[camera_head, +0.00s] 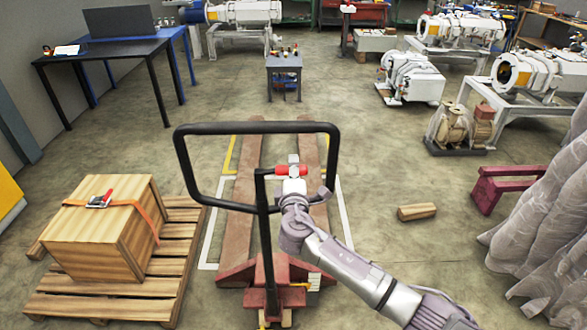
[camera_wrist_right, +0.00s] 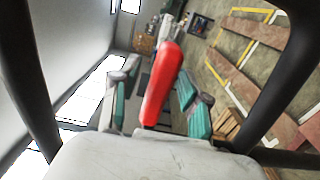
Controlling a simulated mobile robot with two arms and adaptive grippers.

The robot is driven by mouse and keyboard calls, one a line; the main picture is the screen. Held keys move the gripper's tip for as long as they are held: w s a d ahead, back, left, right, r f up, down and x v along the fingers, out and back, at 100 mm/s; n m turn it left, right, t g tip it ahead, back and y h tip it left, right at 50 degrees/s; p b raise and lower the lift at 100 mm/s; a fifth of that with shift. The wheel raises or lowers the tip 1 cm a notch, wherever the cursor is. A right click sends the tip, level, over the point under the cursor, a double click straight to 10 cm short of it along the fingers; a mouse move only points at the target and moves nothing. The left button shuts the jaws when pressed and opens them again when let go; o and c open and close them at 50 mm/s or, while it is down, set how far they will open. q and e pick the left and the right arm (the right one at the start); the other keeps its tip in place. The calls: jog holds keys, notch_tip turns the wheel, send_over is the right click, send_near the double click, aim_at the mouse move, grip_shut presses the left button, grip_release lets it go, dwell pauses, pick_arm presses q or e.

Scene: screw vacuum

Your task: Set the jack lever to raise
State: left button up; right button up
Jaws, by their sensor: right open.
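The pallet jack stands in front of me, with a black loop handle (camera_head: 258,128), a red base (camera_head: 262,285) and reddish-brown forks (camera_head: 246,170) pointing away. Its red lever (camera_head: 291,170) sticks out to the right from the top of the black post, inside the lower part of the loop. My right gripper (camera_head: 292,184) is at the lever, its fingers largely hidden in the head view. In the right wrist view the red lever (camera_wrist_right: 162,86) lies between the two teal-padded fingers of the open gripper (camera_wrist_right: 154,103), with visible gaps beside it. My left gripper is not in view.
A wooden box (camera_head: 100,235) with an orange strap sits on a pallet (camera_head: 115,300) at left. A wood block (camera_head: 417,212) and a maroon stand (camera_head: 490,188) are at right. Black handle bars (camera_wrist_right: 285,80) flank the gripper closely. Floor beyond the forks is mostly clear.

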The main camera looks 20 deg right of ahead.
grip_shut()
dwell(0.3)
notch_tip(320, 180, down, 3)
jog(key=m+b, duration=0.3)
jog(key=b, duration=0.4)
jog(key=shift+f, duration=0.15)
jog(key=shift+m+b, duration=0.3)
jog(key=shift+b, duration=0.15)
